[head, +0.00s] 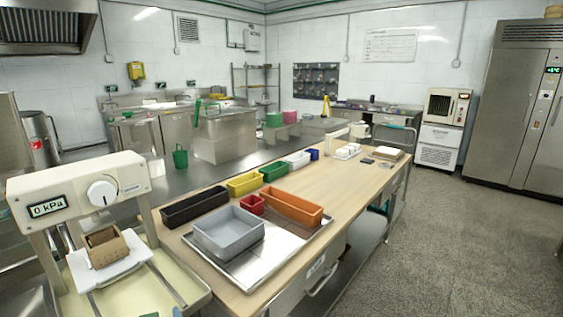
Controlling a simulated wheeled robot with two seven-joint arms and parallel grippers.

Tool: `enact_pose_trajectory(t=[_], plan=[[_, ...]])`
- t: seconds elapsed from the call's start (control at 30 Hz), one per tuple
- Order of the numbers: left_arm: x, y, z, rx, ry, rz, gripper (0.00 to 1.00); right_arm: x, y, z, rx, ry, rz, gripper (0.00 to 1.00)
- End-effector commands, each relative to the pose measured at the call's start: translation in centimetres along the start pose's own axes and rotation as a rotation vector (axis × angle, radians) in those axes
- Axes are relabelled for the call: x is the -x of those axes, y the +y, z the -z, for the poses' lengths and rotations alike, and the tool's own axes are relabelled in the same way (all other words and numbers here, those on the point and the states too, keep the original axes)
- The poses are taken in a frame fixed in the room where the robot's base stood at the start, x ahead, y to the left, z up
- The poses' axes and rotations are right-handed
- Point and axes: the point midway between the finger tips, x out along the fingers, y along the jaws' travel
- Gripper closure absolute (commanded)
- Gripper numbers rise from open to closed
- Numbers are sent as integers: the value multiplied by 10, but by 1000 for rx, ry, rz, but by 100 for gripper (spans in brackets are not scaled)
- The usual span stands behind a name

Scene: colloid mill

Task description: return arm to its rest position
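Neither of my grippers and no clear part of my arms shows in the head view. Nothing is seen touching the box.
A wooden-topped table (345,190) carries a metal tray (275,262) with a grey bin (228,232) on it. Black, yellow, green, red and orange bins stand nearby. A steel fridge (515,110) stands at the right. The floor (470,240) at right is clear.

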Motion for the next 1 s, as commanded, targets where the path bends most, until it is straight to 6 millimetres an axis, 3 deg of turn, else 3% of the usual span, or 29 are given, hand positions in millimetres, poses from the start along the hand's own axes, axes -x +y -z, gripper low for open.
enact_pose_trajectory(t=[0.03, 0.1, 0.2, 0.4, 0.53, 0.77, 0.87, 1.0], plan=[[1, 0, -31, -52, -64, -32, 0, 0, 0, 0, 0, 0, 0, 50], [8, 4, -75, -126, -160, -98, 0, 0, 0, 0, 0, 0, 0, 50], [26, 6, -132, -222, -291, -193, 0, 0, 0, 0, 1, 0, -1, 50], [77, 4, -218, -373, -517, -373, 0, 0, 1, -1, 1, -2, -2, 50], [117, 0, -261, -450, -651, -489, 0, 0, 2, -1, 1, -2, -3, 50], [69, 17, -324, -458, -690, -481, 0, -1, 2, -1, 1, -2, -4, 50], [53, 19, -360, -466, -712, -480, 0, -1, 2, -1, 1, -2, -4, 50], [39, 14, -424, -483, -754, -478, 0, -2, 2, -1, 1, -2, -4, 50]])
